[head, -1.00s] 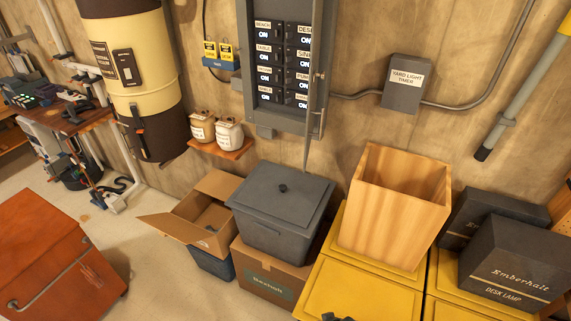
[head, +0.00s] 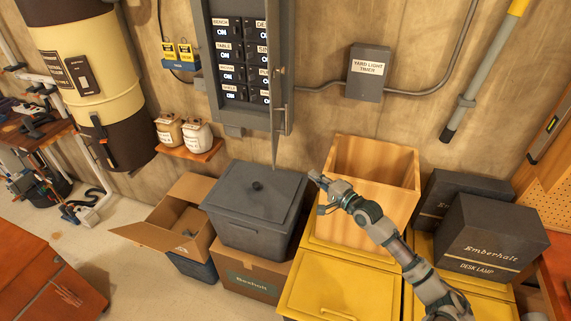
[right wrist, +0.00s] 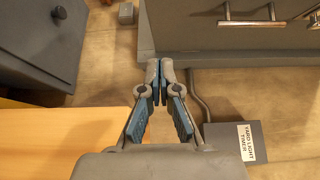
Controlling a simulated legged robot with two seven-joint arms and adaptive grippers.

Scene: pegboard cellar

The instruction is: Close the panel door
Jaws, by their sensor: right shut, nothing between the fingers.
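The grey breaker panel (head: 239,95) is on the wall at the top of the head view, its switches exposed. Its door (head: 281,90) stands open, swung out at the right side and seen nearly edge-on. In the right wrist view a large grey surface with metal handles (right wrist: 255,20), which looks like the door, fills the top right. My right gripper (head: 318,180) is shut and empty, below and right of the door's lower tip, in front of the wooden bin. Its closed fingertips show in the right wrist view (right wrist: 158,70), near the grey surface's lower edge; contact cannot be told. My left gripper is out of view.
An open wooden bin (head: 392,165) stands on yellow cabinets (head: 335,290) beneath my right arm. A lidded grey bin (head: 250,235) is left of my gripper. A yard light timer box (head: 368,85) and conduit are on the wall right of the door. Dark lamp boxes (head: 490,235) stand at right.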

